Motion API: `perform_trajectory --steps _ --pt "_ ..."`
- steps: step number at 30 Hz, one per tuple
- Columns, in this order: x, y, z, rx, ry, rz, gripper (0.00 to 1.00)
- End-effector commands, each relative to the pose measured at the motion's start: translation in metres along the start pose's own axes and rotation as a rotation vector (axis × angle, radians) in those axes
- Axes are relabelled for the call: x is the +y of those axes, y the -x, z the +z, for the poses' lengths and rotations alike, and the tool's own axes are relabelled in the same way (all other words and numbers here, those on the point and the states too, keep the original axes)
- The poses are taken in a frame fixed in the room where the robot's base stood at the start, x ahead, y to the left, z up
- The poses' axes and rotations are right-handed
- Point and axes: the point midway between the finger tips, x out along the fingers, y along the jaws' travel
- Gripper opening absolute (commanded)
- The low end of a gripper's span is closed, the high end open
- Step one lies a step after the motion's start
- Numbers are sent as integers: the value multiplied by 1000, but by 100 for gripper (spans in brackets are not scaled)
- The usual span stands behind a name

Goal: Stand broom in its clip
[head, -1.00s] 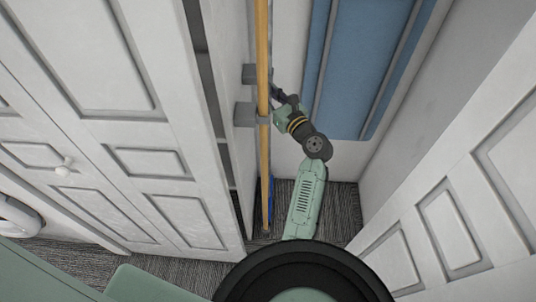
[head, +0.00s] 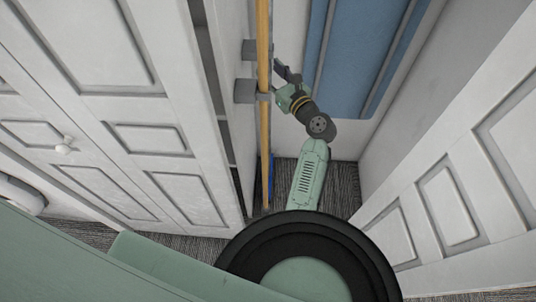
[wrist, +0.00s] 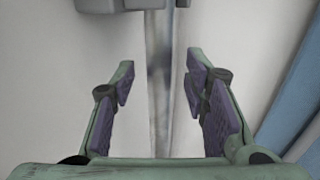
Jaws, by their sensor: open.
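The broom (head: 264,150) shows in the head view as a long wooden handle, close to upright, its lower end near the carpet. It runs along the front of two grey blocks of the clip (head: 245,91) on the white panel's edge; I cannot tell whether it is seated in them. My gripper (head: 282,85) is open, just right of the handle at the height of the clip. In the wrist view, the two purple-padded fingers (wrist: 160,90) are apart, with a grey vertical strip (wrist: 158,60) beyond them and a grey block above. No wooden handle shows between them.
White panelled doors (head: 130,100) stand on the left and another panelled door (head: 450,215) on the right. A blue panel (head: 350,70) is on the back wall. A blue piece (head: 270,178) sits low beside the handle. A narrow strip of carpet (head: 341,188) is clear.

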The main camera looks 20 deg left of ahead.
Motion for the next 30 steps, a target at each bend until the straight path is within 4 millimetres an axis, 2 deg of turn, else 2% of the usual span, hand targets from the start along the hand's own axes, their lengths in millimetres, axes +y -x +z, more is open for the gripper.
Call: perform_trajectory --steps 9,15,21,30 --pt "-1 67 1 -2 -1 -4 41" --pt "0 98 2 -3 1 -3 41" --pt "0 109 2 -5 2 -1 41" --pt "0 109 2 -5 2 -1 41"
